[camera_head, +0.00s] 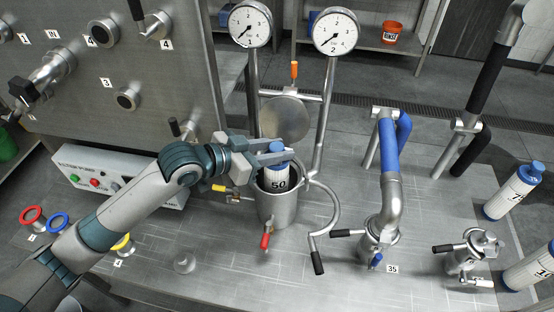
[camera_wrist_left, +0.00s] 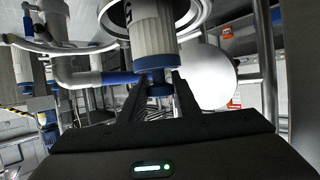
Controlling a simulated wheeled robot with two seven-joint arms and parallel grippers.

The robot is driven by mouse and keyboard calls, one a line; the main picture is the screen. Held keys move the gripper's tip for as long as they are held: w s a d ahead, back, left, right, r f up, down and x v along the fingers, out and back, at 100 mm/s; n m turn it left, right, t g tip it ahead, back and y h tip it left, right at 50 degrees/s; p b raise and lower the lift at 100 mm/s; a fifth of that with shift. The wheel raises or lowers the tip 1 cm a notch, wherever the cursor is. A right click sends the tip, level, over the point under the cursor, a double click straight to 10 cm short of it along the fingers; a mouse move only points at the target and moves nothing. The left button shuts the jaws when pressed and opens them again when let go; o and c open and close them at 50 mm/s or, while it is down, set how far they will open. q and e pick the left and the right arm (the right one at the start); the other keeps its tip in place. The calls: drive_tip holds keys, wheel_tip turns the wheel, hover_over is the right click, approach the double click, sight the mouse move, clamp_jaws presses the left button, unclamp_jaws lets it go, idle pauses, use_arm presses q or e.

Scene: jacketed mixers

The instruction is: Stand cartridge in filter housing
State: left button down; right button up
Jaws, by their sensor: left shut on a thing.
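A white ribbed cartridge (camera_head: 277,177) with a blue top and the number 50 stands roughly upright in the mouth of the steel filter housing (camera_head: 279,210). Its lower part is hidden inside the housing. My left gripper (camera_head: 275,156) is shut on the cartridge's blue top, just above the housing rim. In the left wrist view the cartridge (camera_wrist_left: 153,38) shows between the fingers (camera_wrist_left: 160,88), with the blue knob in their grip. I cannot tell whether the cartridge touches the housing floor. My right gripper is not in view.
Two gauges (camera_head: 250,23) on posts and a round lid (camera_head: 285,118) stand behind the housing. A hooked black handle (camera_head: 318,262) and a blue-sleeved pipe (camera_head: 389,150) are to its right. Other cartridges (camera_head: 514,191) stand at the far right. A control box (camera_head: 91,172) is left.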

sight(276, 177)
use_arm(q)
wheel_tip(276, 177, down, 3)
drive_tip(key=shift+f+p, duration=0.1)
drive_tip(key=shift+p, duration=0.45)
drive_tip(key=shift+f, duration=0.6)
drive_tip(key=c, duration=1.3)
unclamp_jaws()
drive_tip(key=shift+c, duration=0.2)
